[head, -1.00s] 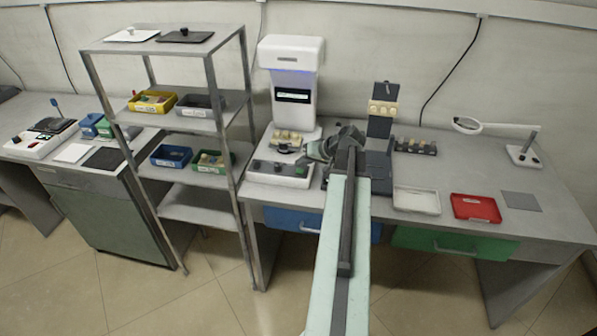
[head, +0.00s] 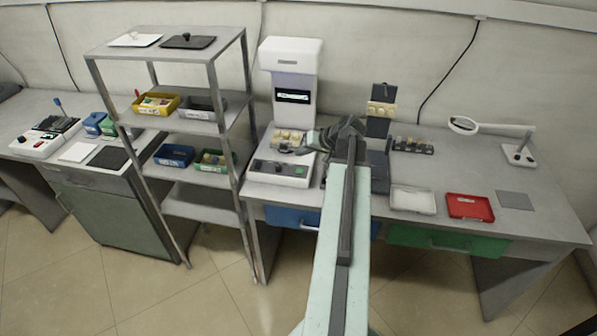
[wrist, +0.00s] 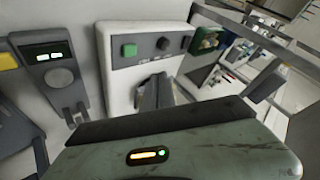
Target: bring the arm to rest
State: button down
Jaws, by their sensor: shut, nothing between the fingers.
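I cannot tell the exact gap to the panel.
A metal shelf rack (head: 219,60) with several small bins stands at left. A white tray (head: 413,201), a red tray (head: 470,207) and a magnifier lamp (head: 463,125) are on the bench's right. A dark upright stand (head: 378,127) is just right of my arm.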

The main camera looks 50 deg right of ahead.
jog(key=shift+w+a, duration=0.15)
jog(key=w+a+n+g+y, duration=0.1)
jog(key=w+a+n, duration=0.1)
jog(key=w+a, duration=0.6)
jog(key=w+a+n+y, duration=0.2)
jog(key=w+a, duration=0.2)
jog(key=a, duration=0.7)
jog(key=w+a+f+n+g, duration=0.1)
jog(key=a+f+n+g, duration=0.1)
jog(key=a, duration=0.9)
jog(key=a+f+n+g, duration=0.1)
jog(key=a+n+g, duration=0.1)
jog(key=a, duration=0.8)
jog(key=s+a+f+n+g+h, duration=0.25)
jog(key=s+a, duration=0.35)
jog(key=a, duration=0.6)
jog(key=s+d+f+m+g+h, duration=0.1)
jog(key=s+d+m, duration=0.2)
jog(key=s+d, duration=0.1)
jog(key=shift+d+f+g+h, duration=0.35)
jog(key=shift+d, duration=0.1)
